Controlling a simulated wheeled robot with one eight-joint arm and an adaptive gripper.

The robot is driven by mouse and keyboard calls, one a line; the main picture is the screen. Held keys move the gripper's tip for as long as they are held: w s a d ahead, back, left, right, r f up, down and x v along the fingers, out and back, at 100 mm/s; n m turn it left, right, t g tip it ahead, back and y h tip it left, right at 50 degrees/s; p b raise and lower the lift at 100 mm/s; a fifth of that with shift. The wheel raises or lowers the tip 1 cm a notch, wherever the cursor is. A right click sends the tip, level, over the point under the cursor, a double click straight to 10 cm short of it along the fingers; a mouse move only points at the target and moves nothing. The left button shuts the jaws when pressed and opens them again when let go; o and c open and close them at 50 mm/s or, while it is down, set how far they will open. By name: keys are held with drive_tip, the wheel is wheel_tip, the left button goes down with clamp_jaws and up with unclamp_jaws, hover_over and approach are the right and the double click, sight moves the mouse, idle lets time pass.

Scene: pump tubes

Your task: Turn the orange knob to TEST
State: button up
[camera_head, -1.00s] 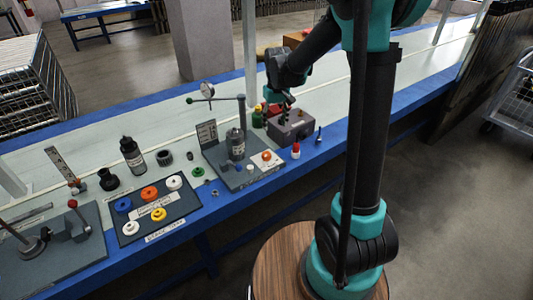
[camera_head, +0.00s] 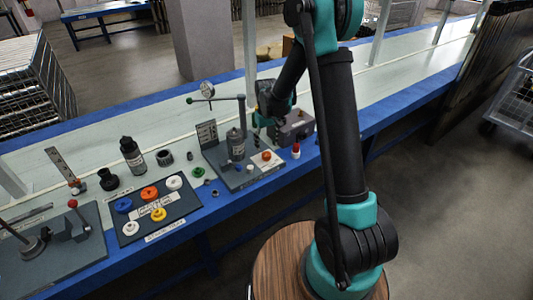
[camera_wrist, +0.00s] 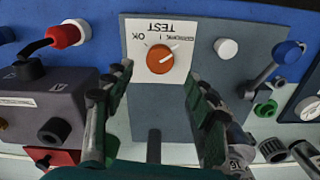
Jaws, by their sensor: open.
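The orange knob (camera_head: 266,156) sits on a white label plate (camera_head: 262,165) at the right end of the grey pump fixture (camera_head: 241,176). In the wrist view the knob (camera_wrist: 160,59) lies between and just beyond my two fingertips, with nothing touching it. The label (camera_wrist: 133,62) shows upside down, with TEST above the knob and OK at its upper left. The knob's pointer direction is too small to tell surely. My gripper (camera_wrist: 159,77) is open and empty above the fixture; in the head view its fingers are partly hidden.
A black tray with coloured rings (camera_head: 180,206) lies to the left. A white button (camera_wrist: 226,48) sits close to the knob.

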sight(267, 154)
wheel_tip(267, 154, down, 6)
drive_tip(key=shift+r, duration=0.15)
idle(0.3)
drive_tip(key=c, duration=1.2)
